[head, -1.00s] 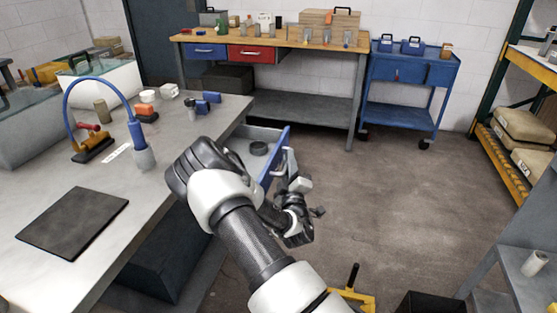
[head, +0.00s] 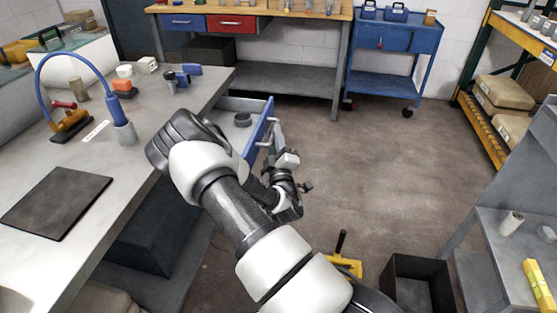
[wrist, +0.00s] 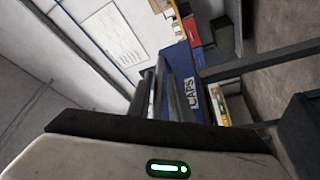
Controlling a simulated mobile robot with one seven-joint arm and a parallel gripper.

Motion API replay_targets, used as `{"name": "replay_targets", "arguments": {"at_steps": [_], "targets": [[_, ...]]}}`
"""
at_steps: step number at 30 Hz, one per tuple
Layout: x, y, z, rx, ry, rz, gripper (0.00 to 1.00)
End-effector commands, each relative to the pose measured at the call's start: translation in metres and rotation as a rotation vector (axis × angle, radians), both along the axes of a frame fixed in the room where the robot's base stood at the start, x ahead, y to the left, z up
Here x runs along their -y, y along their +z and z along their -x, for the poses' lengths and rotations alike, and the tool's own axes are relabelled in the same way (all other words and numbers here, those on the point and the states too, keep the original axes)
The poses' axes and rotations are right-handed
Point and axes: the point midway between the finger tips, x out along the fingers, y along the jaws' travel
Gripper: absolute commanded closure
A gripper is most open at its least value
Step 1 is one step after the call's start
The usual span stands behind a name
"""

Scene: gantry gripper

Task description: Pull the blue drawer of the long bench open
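The long bench (head: 140,165) runs down the left side. Its blue drawer (head: 259,128) stands open beneath the far end of the top, with a dark round object (head: 243,120) inside. A pale handle (head: 263,143) shows on the drawer's blue front. My gripper (head: 279,138) is right at the handle side of the front, in the aisle. In the wrist view its dark fingers (wrist: 164,92) are close together, beside a blue panel (wrist: 194,85) marked CAPS. The handle is not clear between the fingers, so I cannot tell whether they grip it.
A back bench (head: 250,10) with blue and red drawers and a blue cart (head: 395,40) stand along the wall. A black bin (head: 418,285) and a yellow tool (head: 345,265) lie on the floor in front. Grey shelving (head: 500,235) is at right. The middle floor is clear.

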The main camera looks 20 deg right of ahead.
Motion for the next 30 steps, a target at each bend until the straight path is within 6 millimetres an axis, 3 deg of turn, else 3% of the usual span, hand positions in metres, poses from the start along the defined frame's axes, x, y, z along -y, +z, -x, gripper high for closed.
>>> {"name": "replay_targets", "arguments": {"at_steps": [12,18,24,30], "targets": [[-0.028,-0.021,0.095,-0.007,0.0,0.003,0.81],[-0.037,-0.029,0.128,-0.004,0.0,0.001,0.81],[-0.042,-0.032,0.143,-0.001,0.0,0.002,0.81],[-0.042,-0.032,0.144,-0.001,0.001,0.001,0.81]]}}
